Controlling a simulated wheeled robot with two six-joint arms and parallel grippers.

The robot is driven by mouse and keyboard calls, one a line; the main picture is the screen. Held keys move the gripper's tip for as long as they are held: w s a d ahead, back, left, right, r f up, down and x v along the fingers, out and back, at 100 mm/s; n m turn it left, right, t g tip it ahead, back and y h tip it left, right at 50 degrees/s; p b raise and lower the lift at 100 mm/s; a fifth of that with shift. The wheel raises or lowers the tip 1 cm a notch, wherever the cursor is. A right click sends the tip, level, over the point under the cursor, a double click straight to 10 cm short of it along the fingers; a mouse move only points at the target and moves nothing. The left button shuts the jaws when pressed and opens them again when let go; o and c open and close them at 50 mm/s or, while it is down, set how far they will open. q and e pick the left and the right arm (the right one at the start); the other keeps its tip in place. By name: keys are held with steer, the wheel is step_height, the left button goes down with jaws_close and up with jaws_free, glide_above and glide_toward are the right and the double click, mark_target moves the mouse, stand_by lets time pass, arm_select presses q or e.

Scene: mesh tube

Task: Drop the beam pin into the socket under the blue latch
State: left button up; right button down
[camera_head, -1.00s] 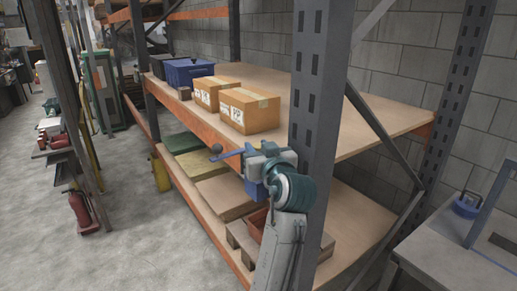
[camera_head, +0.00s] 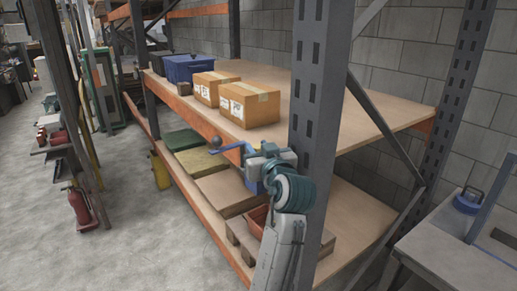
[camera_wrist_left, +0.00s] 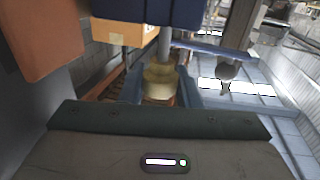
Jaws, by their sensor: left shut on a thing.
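My left gripper (camera_head: 254,176) is at the front edge of the rack, beside the dark upright. In the left wrist view its two blue fingers (camera_wrist_left: 160,92) are shut on the beam pin (camera_wrist_left: 159,77), a pale yellow collar with a grey shaft above it. I cannot make out the pin in the head view. The blue latch (camera_head: 230,148) is a thin blue bar with a dark ball, just left of the gripper. A blue bar and grey ball (camera_wrist_left: 228,70) also show right of the pin in the wrist view. I cannot see the socket. My right gripper is not in view.
The rack upright (camera_head: 315,110) stands close to the right of my left arm. The orange shelf beam (camera_head: 200,121) runs along the front. Cardboard boxes (camera_head: 252,104) and a blue bin (camera_head: 190,68) stand on the upper shelf. Grey floor lies open at left.

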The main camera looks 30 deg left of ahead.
arm_select(q)
steer(key=shift+f+b, duration=1.25)
steer(key=shift+f, duration=0.4)
steer(key=o, duration=1)
steer(key=shift+o, duration=0.2)
